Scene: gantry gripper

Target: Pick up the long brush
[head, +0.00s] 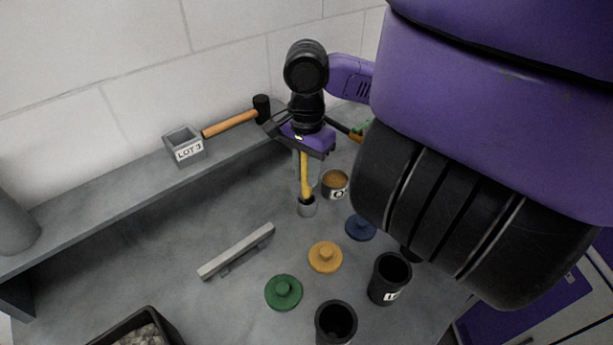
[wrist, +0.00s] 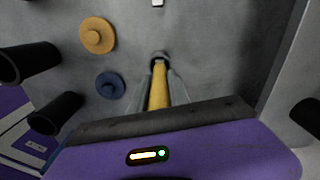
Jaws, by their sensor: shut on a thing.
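The long brush (head: 305,182) shows as a yellow handle running down from my gripper (head: 307,176) in the head view. In the wrist view the yellow handle (wrist: 158,90) lies between the two grey fingers of my gripper (wrist: 160,82), which are shut on it. The brush is near upright in the head view. Its lower end meets a small grey cylinder (head: 307,208); I cannot tell whether this is the brush's own end or a holder. The upper part of the handle is hidden by my gripper.
A labelled pot (head: 335,184) stands close right of the brush. Orange (head: 325,257), green (head: 283,292) and blue (head: 360,228) lids lie nearer, with black cups (head: 389,279) and a grey bar (head: 237,251). A hammer (head: 232,124) and grey box (head: 184,146) are on the back ledge.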

